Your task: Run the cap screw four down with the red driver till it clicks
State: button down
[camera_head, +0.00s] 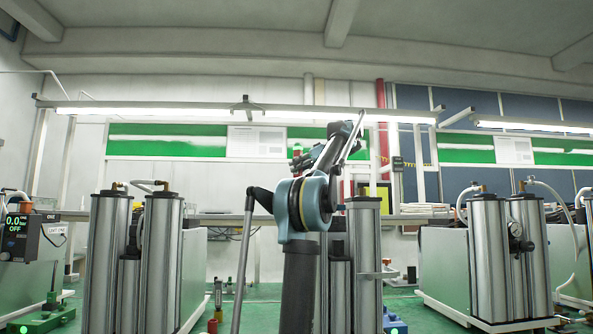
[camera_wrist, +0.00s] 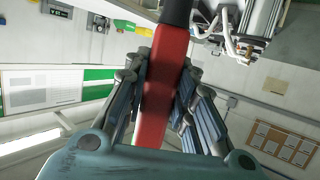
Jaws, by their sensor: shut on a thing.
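The red driver (camera_wrist: 165,85) shows in the wrist view as a long red grip with a dark upper part that runs out of the top of the picture. My gripper (camera_wrist: 161,72) is shut on it, with grey-blue finger links on both sides of the red grip. The driver's tip is out of view. In the head view my arm stands in front of the middle column pair (camera_head: 366,265) and hides part of it. The gripper and driver cannot be made out clearly there. I cannot make out cap screw four in either view.
Column pairs with hoses stand at left (camera_head: 160,260) and right (camera_head: 490,260). A control box (camera_head: 20,238) at far left reads 0.0 bar, OFF. The wrist view shows metal column parts with white hoses and brass fittings (camera_wrist: 247,55) at upper right, near the driver.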

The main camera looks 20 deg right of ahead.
jog(key=shift+f, duration=0.85)
dwell(1.6)
jog(key=shift+r, duration=0.1)
jog(key=shift+r, duration=2.4)
